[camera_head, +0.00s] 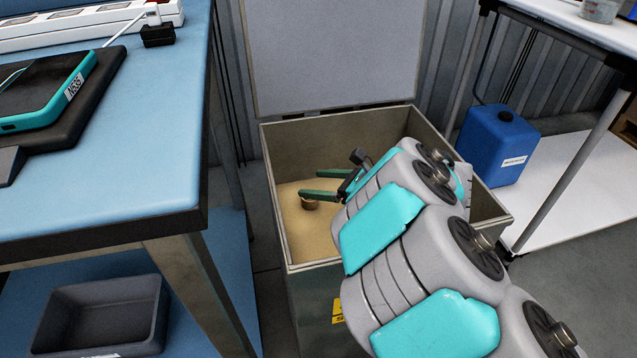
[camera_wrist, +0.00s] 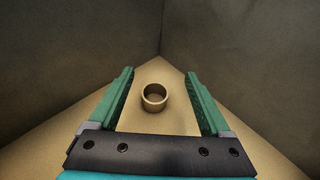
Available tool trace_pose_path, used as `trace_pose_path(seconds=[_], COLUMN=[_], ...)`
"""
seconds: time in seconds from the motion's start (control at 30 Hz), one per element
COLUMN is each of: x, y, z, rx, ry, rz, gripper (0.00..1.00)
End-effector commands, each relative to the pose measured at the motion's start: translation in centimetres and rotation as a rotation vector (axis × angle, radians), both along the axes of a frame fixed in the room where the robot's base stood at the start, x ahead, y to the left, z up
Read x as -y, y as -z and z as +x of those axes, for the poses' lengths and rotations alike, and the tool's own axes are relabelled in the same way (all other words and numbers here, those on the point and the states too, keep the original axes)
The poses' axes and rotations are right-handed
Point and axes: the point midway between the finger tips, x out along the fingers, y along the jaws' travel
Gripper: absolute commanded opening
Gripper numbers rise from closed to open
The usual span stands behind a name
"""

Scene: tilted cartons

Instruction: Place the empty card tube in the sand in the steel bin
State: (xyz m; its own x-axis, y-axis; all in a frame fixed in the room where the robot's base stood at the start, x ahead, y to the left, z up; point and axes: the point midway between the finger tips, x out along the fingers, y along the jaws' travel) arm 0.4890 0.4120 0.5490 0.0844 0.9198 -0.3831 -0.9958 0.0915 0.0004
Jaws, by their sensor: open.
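The card tube (camera_wrist: 154,98) stands upright in the sand (camera_wrist: 160,75), between and just ahead of my open fingers in the wrist view. Its top opening shows a hollow inside. In the head view a small part of the tube (camera_head: 309,204) shows just below my green finger. My gripper (camera_head: 321,191) is inside the steel bin (camera_head: 388,121) and open, with a gap on both sides of the tube; it also shows in the wrist view (camera_wrist: 159,80). The bin's lid (camera_head: 330,55) is up. My arm hides the bin's right part.
A blue workbench (camera_head: 130,170) with a device (camera_head: 45,90) and a power strip (camera_head: 80,25) stands at the left. A grey tray (camera_head: 100,315) sits below it. A blue canister (camera_head: 497,145) stands on a white shelf at the right. Bin walls surround my gripper.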

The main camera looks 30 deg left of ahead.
Motion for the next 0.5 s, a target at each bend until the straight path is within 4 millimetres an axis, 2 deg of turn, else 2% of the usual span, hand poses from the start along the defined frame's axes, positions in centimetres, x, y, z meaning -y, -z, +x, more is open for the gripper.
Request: trace_pose_path(seconds=[0.17, 0.4, 0.5], x=[0.0, 0.0, 1.4], y=[-0.2, -1.8, -1.6], z=[0.0, 0.0, 0.1], rx=[-0.001, -0.003, 0.004], ry=[0.000, -0.001, 0.005], rz=[0.000, 0.001, -0.002], gripper=[0.82, 0.82, 0.82])
